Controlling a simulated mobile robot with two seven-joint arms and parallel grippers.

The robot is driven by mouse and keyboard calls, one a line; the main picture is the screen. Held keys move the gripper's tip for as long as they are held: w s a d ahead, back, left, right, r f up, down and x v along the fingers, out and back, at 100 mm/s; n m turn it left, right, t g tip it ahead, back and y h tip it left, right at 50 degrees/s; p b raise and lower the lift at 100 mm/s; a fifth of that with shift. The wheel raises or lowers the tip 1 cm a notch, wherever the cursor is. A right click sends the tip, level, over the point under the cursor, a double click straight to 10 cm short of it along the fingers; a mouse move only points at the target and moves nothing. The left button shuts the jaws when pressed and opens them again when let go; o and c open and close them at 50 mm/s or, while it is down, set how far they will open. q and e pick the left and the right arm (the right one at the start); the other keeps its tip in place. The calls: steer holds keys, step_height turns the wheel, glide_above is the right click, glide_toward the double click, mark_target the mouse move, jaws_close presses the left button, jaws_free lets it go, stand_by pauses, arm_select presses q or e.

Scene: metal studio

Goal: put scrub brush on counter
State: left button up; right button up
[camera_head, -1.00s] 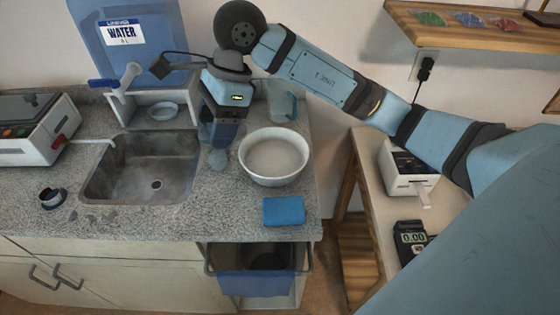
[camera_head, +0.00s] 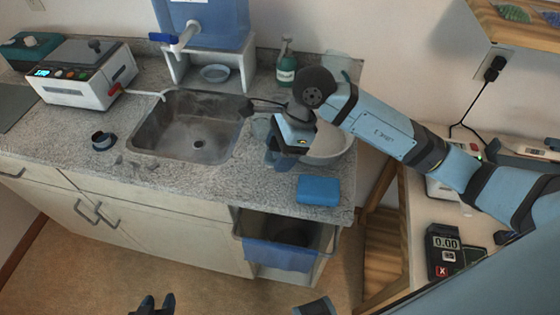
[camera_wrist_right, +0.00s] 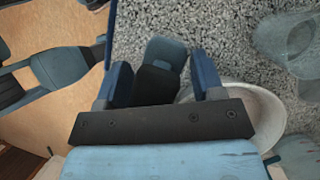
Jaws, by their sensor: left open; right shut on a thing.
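My right gripper (camera_head: 278,157) reaches in from the right, low above the counter (camera_head: 225,180) between the sink and the white bowl. In the right wrist view its blue fingers (camera_wrist_right: 162,78) are shut on a grey-blue, dark-sided piece, seemingly the scrub brush (camera_wrist_right: 165,50), over the speckled counter. I cannot tell whether the brush touches the counter. In the head view the gripper mostly hides the brush. My left gripper (camera_head: 153,305) is open and empty at the bottom edge, over the floor, and partly cut off.
The sink (camera_head: 190,130) lies left of my right gripper. The white bowl (camera_head: 335,148) is partly hidden behind my arm. A blue sponge (camera_head: 318,190) lies near the counter's front edge. A blue-lined bin (camera_head: 280,255) is below the counter.

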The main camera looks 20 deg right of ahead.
steer(key=shift+f, duration=2.15)
steer(key=shift+f, duration=0.15)
steer(key=o, duration=1)
